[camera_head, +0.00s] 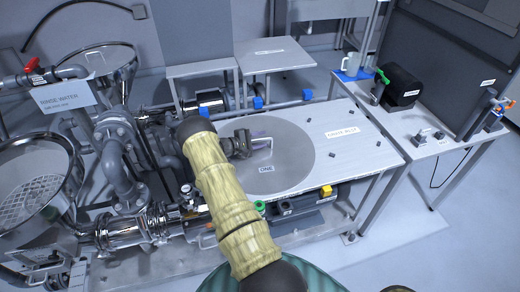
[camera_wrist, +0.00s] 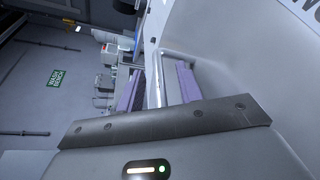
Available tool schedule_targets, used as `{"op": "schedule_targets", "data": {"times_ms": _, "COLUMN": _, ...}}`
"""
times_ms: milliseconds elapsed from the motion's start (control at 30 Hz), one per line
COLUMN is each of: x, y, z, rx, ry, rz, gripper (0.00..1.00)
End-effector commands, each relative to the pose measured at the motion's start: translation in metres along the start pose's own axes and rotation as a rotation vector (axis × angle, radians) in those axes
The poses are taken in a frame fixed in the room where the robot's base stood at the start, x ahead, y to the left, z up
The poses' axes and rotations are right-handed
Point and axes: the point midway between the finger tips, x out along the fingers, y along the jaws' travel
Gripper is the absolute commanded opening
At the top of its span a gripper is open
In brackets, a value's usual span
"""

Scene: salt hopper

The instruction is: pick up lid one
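Lid one (camera_head: 285,162) is a round grey metal disc marked ONE, lying flat on the steel table (camera_head: 362,158). Its bar handle (camera_head: 262,143) rises near its middle. My gripper (camera_head: 249,146) is at the handle, and my arm crosses over the left part of the lid. In the wrist view, the two purple finger pads of my gripper (camera_wrist: 157,88) stand on either side of the metal handle bar (camera_wrist: 157,78), with a gap visible between the pads and the bar. The lid surface (camera_wrist: 235,60) fills the right of that view.
A steel hopper with a mesh screen (camera_head: 35,190) and pipework (camera_head: 115,170) stand at left. Two small tables (camera_head: 275,55) are behind. A side bench at right holds a black cylinder (camera_head: 403,85) and a mug (camera_head: 351,63). The right part of the steel table is mostly clear.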

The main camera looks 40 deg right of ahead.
Motion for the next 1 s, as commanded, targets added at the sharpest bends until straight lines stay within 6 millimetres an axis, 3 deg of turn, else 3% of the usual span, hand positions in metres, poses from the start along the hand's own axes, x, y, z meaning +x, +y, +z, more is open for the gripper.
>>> {"op": "schedule_targets", "data": {"times_ms": 333, "x": 0.0019, "y": -0.0001, "z": 0.0012, "rx": 0.000, "ry": -0.003, "rz": -0.001, "gripper": 0.36}}
{"op": "schedule_targets", "data": {"times_ms": 533, "x": -0.0003, "y": 0.0000, "z": 0.0001, "rx": 0.000, "ry": 0.000, "rz": 0.000, "gripper": 0.00}}
{"op": "schedule_targets", "data": {"times_ms": 1000, "x": -0.0010, "y": -0.0006, "z": -0.0008, "rx": -0.001, "ry": 0.002, "rz": -0.001, "gripper": 0.00}}
